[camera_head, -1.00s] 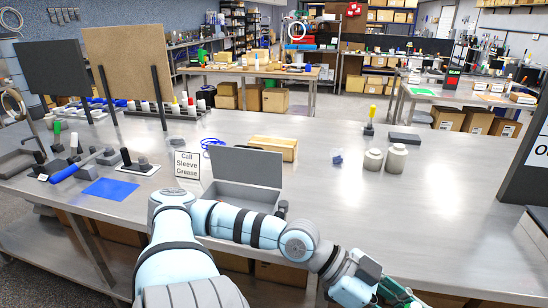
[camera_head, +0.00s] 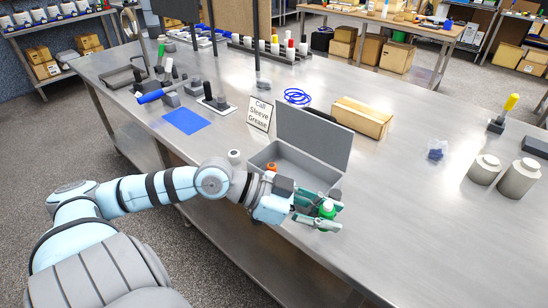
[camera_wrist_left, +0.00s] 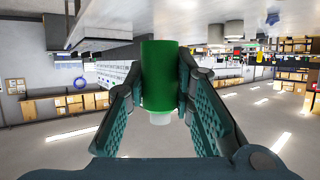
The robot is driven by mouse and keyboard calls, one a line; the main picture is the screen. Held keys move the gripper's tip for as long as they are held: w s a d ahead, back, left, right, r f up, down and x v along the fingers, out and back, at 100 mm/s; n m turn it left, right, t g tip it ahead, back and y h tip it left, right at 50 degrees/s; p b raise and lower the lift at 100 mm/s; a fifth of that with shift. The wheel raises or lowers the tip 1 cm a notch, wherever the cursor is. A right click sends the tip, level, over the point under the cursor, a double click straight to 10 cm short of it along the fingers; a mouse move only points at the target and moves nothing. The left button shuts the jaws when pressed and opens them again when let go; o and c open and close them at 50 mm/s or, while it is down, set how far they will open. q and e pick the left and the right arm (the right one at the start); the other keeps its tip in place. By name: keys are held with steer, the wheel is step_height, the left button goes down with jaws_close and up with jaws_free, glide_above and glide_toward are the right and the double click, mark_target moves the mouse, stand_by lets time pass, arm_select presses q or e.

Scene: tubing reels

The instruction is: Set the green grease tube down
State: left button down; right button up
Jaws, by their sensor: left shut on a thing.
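The green grease tube (camera_head: 327,208) is in my left gripper (camera_head: 318,215), by the near right corner of the open grey box. In the left wrist view the tube (camera_wrist_left: 160,75) stands between the two finger pads of the gripper (camera_wrist_left: 160,100), its white end pointing down in that picture. The gripper is shut on it. Contact between tube and bench cannot be told. My right gripper is out of view.
The grey box (camera_head: 264,155) has its lid (camera_head: 312,143) raised. An orange-topped item (camera_head: 271,168) and a white-topped item (camera_head: 234,156) show near it. A "Call Sleeve Grease" card (camera_head: 259,115) stands behind.

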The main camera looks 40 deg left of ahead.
arm_select(q)
steer(key=w+a+r+n+t+y, duration=0.3)
steer(key=w+a+n+y, duration=0.4)
steer(key=w+a, duration=0.35)
steer(key=w+a+r+n+t+y, duration=0.2)
steer(key=w+a+n+y, duration=0.45)
steer(key=w+a, duration=0.4)
steer(key=shift+y, duration=0.45)
steer(key=f+b, duration=0.1)
steer(key=f, duration=0.5)
steer(key=s+a+f, duration=0.1)
steer(key=f, duration=0.5)
steer(key=a+f+b, duration=0.1)
steer(key=f, duration=0.5)
steer(key=shift+s+f+b, duration=0.35)
steer(key=shift+f, duration=0.3)
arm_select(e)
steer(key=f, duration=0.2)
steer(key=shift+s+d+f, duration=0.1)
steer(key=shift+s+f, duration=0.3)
